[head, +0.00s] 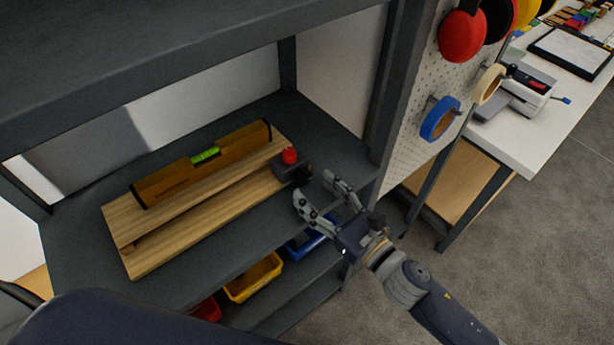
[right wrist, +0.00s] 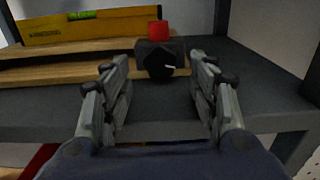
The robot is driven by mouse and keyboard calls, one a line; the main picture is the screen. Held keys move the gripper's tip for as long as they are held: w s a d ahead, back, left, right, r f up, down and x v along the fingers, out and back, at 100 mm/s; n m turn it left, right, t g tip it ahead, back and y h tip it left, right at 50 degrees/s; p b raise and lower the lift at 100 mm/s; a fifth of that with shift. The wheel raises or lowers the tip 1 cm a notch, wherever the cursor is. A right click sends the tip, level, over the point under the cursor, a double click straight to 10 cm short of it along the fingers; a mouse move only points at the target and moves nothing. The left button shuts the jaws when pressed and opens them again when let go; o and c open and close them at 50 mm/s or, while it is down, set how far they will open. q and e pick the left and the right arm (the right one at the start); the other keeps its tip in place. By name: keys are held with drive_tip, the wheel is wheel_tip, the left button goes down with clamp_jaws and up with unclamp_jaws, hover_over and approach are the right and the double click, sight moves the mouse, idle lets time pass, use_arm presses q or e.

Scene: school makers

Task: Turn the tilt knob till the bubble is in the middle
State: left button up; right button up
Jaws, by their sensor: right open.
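A yellow spirit level (head: 203,165) with a green vial (head: 205,155) lies along a wooden board (head: 195,219) on the dark shelf. The vial also shows at the top of the right wrist view (right wrist: 84,14), but I cannot make out the bubble. At the board's right end is a black knob (right wrist: 160,58) with a white mark, under a red cap (head: 289,155). My right gripper (head: 318,190) is open and empty, in front of the knob and apart from it. In the right wrist view the knob sits beyond and between the two fingers. My left gripper is not in view.
An upper shelf (head: 150,60) overhangs the board. A shelf post (head: 392,90) stands at the right. A yellow bin (head: 254,277), a blue bin and a red bin sit below. A pegboard with tape rolls and a white table (head: 530,130) are at the right.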

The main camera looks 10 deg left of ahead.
sight(305, 181)
drive_tip(key=shift+p+x, duration=0.3)
drive_tip(key=shift+x, duration=1.6)
drive_tip(key=shift+c, duration=0.5)
drive_tip(key=c, duration=1)
